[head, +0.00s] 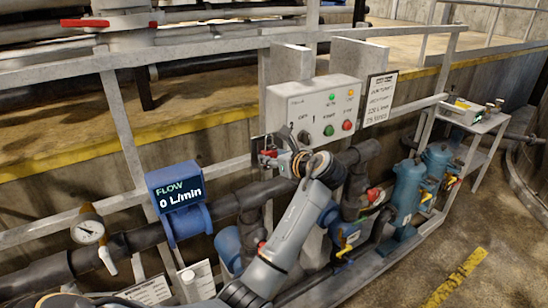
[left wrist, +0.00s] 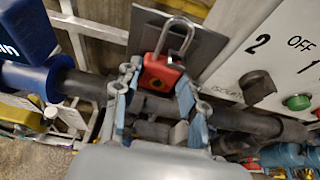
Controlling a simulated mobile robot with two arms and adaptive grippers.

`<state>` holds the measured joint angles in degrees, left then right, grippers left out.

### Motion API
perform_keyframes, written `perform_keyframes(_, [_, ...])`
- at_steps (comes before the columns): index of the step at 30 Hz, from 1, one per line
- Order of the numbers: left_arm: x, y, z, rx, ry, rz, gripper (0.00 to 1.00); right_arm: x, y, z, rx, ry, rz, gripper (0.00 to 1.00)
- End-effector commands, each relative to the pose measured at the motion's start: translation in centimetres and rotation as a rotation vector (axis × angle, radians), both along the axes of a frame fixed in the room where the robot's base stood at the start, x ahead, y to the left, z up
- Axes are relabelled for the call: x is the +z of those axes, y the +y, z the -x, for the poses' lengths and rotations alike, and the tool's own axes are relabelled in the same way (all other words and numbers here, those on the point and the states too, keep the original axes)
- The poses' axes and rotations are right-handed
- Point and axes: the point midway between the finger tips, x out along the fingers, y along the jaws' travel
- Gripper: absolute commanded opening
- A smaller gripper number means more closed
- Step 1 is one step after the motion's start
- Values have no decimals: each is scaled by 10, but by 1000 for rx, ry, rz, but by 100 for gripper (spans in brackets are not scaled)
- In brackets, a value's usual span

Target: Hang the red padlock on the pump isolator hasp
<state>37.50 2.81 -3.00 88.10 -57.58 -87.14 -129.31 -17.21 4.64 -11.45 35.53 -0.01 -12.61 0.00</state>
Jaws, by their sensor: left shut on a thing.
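My left gripper (head: 280,160) is at the lower left corner of the white control box (head: 313,112), shut on the red padlock (head: 267,153). A dark grey plate (left wrist: 205,47) is just behind the shackle, left of the box. I cannot tell whether the shackle touches the plate or passes through it. The black isolator knob (left wrist: 257,86) is on the box to the right. My right gripper is not in view.
Grey pipes and a railing run below and beside the box. A blue flow meter (head: 178,200) reads 0 L/min at left, near a gauge (head: 88,231). Blue pumps (head: 408,190) and a side table (head: 478,120) stand at right. Floor is open at lower right.

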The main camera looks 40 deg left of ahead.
Motion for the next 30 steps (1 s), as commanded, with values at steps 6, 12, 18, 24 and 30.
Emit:
perform_keyframes(6, [-3,0,0,0,0,-1,16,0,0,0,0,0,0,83])
perform_keyframes(12, [-4,0,0,1,1,0,16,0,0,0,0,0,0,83])
perform_keyframes(18, [-4,0,0,1,1,0,68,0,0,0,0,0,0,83])
perform_keyframes(24, [-4,0,0,0,1,0,68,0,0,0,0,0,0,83])
perform_keyframes(30, [-4,0,0,0,1,1,64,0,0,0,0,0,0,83])
